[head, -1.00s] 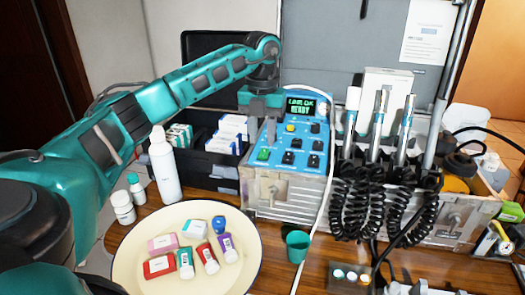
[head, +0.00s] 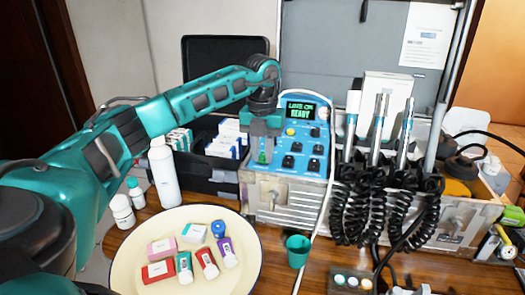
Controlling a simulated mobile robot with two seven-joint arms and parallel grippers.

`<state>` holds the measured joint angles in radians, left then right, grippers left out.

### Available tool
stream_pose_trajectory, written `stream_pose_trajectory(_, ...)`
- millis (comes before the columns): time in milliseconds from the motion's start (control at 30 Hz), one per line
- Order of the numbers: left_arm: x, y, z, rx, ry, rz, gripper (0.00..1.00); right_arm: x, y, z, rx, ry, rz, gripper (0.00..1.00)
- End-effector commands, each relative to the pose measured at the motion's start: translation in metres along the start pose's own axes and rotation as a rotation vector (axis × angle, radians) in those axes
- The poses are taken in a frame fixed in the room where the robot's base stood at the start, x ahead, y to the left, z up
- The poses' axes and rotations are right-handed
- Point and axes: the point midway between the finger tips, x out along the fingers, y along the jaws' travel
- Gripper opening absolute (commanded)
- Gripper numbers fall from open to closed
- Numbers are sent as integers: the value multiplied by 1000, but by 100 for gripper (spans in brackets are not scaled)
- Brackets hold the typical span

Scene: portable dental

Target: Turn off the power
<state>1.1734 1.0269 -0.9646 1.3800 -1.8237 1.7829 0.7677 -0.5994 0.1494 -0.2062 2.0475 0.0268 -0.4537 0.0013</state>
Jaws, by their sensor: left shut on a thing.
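The blue control panel (head: 305,135) sits on a metal unit, with several black knobs and a yellow button (head: 290,131). Its small display (head: 300,110) is lit and reads "LINE OK READY" in green. The green power switch (head: 263,157) is at the panel's lower left. My left gripper (head: 262,152) points down at it, its fingers shut on the switch and partly covering it. My right gripper is not in view.
A cream plate (head: 130,262) with small coloured containers lies in front left. A white bottle (head: 165,172) stands beside it. A white tube hangs right of the panel. Handpieces with coiled black cords (head: 352,205) stand further right. A green cup (head: 298,251) sits in front.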

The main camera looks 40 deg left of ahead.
Motion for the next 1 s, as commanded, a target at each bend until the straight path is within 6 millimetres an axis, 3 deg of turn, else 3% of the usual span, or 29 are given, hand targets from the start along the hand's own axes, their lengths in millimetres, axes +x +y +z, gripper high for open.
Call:
stream_pose_trajectory(167, -2, 0, 0, -1, 6, 1, 0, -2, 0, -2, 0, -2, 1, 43)
stream_pose_trajectory(400, -9, 0, 4, -3, 101, 1, 0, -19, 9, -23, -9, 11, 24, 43)
stream_pose_trajectory(633, -7, 0, 8, -3, 207, 1, 0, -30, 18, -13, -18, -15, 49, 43)
stream_pose_trajectory(1000, -4, 1, 9, -1, 258, 0, 0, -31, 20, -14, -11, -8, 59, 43)
